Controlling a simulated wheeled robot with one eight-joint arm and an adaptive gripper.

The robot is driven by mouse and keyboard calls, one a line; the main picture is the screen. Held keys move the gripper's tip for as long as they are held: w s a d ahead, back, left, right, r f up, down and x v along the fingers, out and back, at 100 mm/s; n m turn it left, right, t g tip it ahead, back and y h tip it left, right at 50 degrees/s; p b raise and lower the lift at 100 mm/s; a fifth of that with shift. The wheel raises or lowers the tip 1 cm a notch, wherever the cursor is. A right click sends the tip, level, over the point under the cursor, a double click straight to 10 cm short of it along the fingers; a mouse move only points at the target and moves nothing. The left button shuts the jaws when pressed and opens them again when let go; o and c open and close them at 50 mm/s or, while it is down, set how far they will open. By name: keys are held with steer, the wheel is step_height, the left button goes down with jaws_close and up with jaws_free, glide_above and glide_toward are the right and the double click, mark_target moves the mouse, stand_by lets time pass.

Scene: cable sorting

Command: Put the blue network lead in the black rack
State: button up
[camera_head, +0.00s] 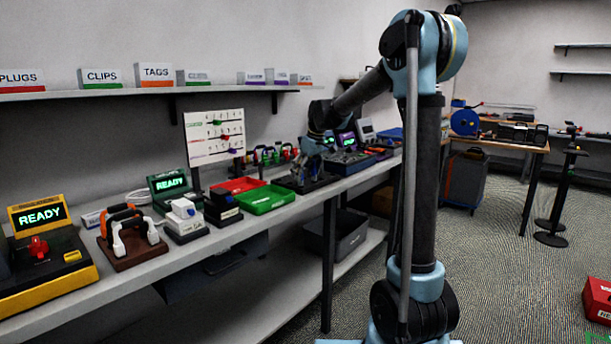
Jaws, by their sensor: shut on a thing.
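My gripper (301,163) is at the far part of the long bench, low over a black rack-like base (322,184). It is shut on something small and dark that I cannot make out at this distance. I cannot make out the blue network lead for certain in this view. My wrist and fingers hide part of the black base, and I cannot tell whether the held thing touches it.
Red (238,185) and green (266,199) trays lie left of the black base. Several coloured plugs (268,154) stand behind it. A white chart board (214,137) stands against the wall. A grey bin (341,236) sits on the lower shelf.

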steer(key=shift+f, duration=0.9)
stand_by(1.4)
steer(key=o, duration=1.1)
steer(key=shift+r, duration=4)
